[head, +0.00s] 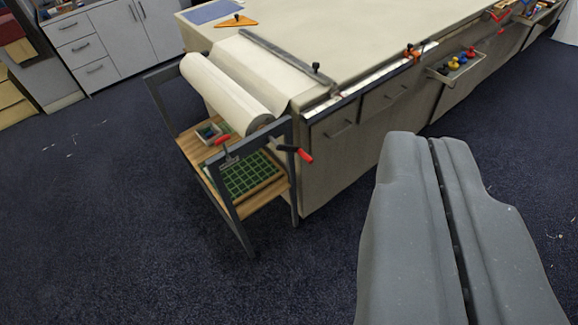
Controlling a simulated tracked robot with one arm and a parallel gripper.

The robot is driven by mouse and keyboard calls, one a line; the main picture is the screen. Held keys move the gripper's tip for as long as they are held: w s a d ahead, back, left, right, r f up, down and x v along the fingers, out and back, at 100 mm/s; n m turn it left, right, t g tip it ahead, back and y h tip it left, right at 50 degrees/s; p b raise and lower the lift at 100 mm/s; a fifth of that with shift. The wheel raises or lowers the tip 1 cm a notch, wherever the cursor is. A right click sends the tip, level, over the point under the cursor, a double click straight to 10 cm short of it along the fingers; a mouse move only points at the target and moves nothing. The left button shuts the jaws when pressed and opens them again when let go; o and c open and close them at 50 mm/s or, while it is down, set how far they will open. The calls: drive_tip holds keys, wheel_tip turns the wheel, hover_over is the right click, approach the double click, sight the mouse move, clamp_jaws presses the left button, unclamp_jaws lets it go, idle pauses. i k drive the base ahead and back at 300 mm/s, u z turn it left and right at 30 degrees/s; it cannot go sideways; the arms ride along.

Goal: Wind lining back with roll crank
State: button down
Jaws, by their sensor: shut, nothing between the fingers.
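A cream roll of lining (225,92) lies in a dark metal stand (237,207) at the near end of the long table. A flat sheet of lining (268,68) runs from the roll onto the table top. The crank with its red handle (305,155) sticks out at the roll's near end, on the right side of the stand. My gripper (432,137) fills the lower right of the view, its two grey fingers closed together and empty. It is well apart from the crank, in front of the table's drawer side.
A grey bar (285,60) with a black knob lies across the lining. The stand's wooden shelf (270,199) holds a green grid mat. A small tray (458,67) of coloured pieces hangs on the table's side. Dark carpet (110,220) is largely clear.

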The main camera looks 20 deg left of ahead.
sight(279, 147)
drive_tip(key=u, duration=0.1)
drive_tip(key=i, duration=1)
drive_tip(key=z, duration=0.1)
